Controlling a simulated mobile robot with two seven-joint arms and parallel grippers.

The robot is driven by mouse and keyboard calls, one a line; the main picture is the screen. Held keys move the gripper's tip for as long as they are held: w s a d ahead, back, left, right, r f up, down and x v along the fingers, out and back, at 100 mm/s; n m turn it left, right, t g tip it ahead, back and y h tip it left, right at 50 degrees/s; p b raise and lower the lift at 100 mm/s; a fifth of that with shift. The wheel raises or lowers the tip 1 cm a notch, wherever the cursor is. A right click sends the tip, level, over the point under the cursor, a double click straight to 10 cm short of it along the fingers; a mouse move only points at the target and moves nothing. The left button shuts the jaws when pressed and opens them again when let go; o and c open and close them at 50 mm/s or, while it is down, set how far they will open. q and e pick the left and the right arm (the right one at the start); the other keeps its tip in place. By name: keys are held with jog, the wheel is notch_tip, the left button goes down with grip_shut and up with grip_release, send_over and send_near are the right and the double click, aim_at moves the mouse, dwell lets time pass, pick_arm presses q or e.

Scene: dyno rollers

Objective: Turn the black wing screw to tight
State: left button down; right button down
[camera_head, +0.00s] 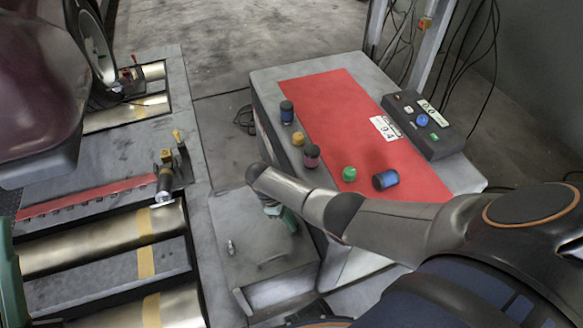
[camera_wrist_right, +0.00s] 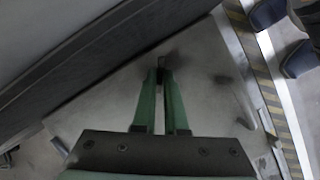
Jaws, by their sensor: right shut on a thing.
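The black wing screw (camera_wrist_right: 161,66) shows in the right wrist view as a small dark upright piece between the fingertips, with a dark shadow beside it on a grey metal plate. My right gripper (camera_wrist_right: 163,78) has its two green fingers shut on it. In the head view my right gripper (camera_head: 287,219) points down at the low grey box in front of the red-topped cabinet. My forearm and the fingers hide the screw there. How far it is turned cannot be seen. A green part cut off at the left edge may be my left gripper; its fingers cannot be made out.
The low grey box (camera_head: 245,255) has a small upright pin on top. Metal rollers (camera_head: 100,240) and a dark red vehicle body (camera_head: 40,80) lie to the left.

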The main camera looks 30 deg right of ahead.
jog(key=m+y, duration=0.1)
jog(key=m, duration=0.1)
jog(key=m+g+y, duration=0.1)
jog(key=m, duration=0.2)
jog(key=shift+w+d+m+b, duration=0.1)
jog(key=shift+d+m+b, duration=0.1)
jog(key=shift+m+b, duration=0.15)
jog(key=shift+d+m+y, duration=0.15)
jog(key=shift+m+y, duration=0.55)
jog(key=shift+m, duration=1.05)
jog(key=c, duration=1)
grip_release()
jog(key=shift+o, duration=0.2)
jog(key=p+v, duration=0.4)
jog(key=v, duration=0.8)
jog(key=shift+r, duration=0.2)
